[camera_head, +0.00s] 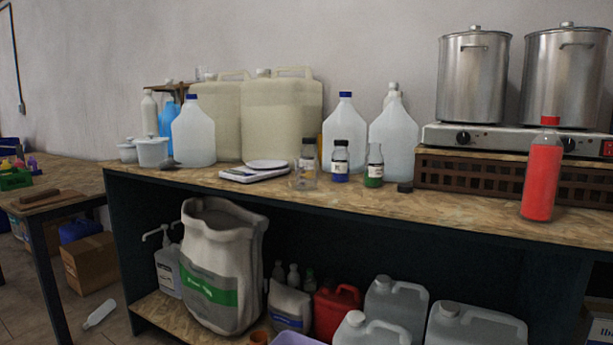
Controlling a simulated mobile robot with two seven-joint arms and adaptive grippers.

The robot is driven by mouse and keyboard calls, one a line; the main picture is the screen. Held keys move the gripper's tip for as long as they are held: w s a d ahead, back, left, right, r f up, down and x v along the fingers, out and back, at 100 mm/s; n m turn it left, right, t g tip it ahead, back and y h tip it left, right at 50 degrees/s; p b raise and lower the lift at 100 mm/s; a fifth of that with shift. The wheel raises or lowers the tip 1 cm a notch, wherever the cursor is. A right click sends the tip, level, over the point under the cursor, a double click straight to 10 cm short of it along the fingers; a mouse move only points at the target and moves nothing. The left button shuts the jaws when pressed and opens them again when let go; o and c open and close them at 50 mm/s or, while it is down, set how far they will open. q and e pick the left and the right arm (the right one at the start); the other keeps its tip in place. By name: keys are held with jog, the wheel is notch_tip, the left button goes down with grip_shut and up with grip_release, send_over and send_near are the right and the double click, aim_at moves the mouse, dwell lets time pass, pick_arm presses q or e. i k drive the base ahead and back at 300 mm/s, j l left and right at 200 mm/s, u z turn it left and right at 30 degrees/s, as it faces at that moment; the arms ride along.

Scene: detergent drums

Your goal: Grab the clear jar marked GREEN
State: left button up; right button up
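A small clear jar holding green liquid (374,168) stands upright on the wooden bench top (440,207), with a pale label too small to read. It shows no dark cap, and a black cap (405,187) lies to its right. A similar clear jar with blue liquid (340,163) and a black cap stands just left of it. Another dark-capped jar (308,152) stands further left, partly behind a clear glass flask (303,180). Neither of my grippers shows in the head view.
Large white jugs (394,138) stand close behind the jars. A small scale (258,172) lies to the left. A red bottle (541,172) stands at the right front, before a slatted crate (470,173) under a hotplate with two steel pots. The bench front between cap and red bottle is clear.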

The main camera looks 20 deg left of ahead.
aim_at(374, 163)
jog(key=i+j+z, duration=0.15)
jog(key=z, duration=0.25)
jog(key=i+j+z, duration=0.2)
jog(key=z, duration=0.2)
